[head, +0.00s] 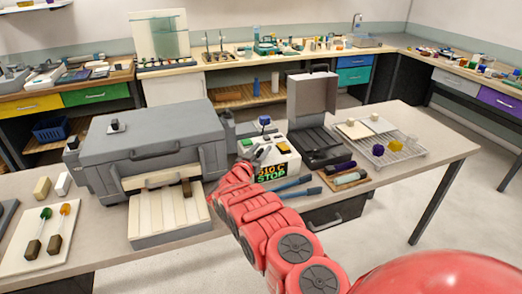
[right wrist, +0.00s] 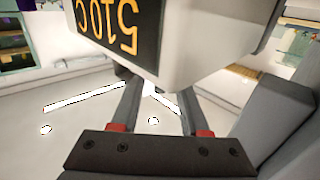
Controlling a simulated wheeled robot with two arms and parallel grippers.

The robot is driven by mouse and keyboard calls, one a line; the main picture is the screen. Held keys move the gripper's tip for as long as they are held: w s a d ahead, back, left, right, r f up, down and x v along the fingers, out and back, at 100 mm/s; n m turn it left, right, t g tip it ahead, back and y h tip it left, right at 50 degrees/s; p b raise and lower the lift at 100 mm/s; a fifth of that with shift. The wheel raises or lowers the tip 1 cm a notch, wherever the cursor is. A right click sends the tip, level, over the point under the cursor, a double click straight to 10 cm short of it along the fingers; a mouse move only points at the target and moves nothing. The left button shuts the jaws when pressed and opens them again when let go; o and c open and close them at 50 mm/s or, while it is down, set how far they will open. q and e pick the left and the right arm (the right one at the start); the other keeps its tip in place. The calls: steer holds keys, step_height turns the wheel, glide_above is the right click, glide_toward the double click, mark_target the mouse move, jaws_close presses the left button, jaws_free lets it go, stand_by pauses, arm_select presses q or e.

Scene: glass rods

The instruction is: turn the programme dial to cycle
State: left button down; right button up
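The controller box (head: 274,150) is white and stands right of the grey furnace. Its dark display (head: 273,172) reads 510C and STOP in the head view. A blue knob (head: 265,121) stands up at the back of the box; I cannot tell for certain that it is the programme dial. In the right wrist view the display (right wrist: 108,22) shows upside down, close above my right gripper (right wrist: 150,85). Its fingers are apart with nothing seen between them. Their tips are partly hidden by the box. My left gripper is not in view.
The grey furnace (head: 150,145) stands left of the box, with a pale slatted shelf in front. An open dark case (head: 318,140) is right of it. Glass rods (head: 55,225) rest at front left.

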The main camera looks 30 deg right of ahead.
mark_target(259, 151)
steer(key=shift+s+a, duration=0.25)
steer(key=shift+a, duration=0.2)
steer(key=v, duration=0.4)
steer(key=shift+w+r, duration=0.1)
steer(key=p+v, duration=0.8)
steer(key=v, duration=0.4)
steer(key=shift+a, duration=0.2)
steer(key=shift+s, duration=0.25)
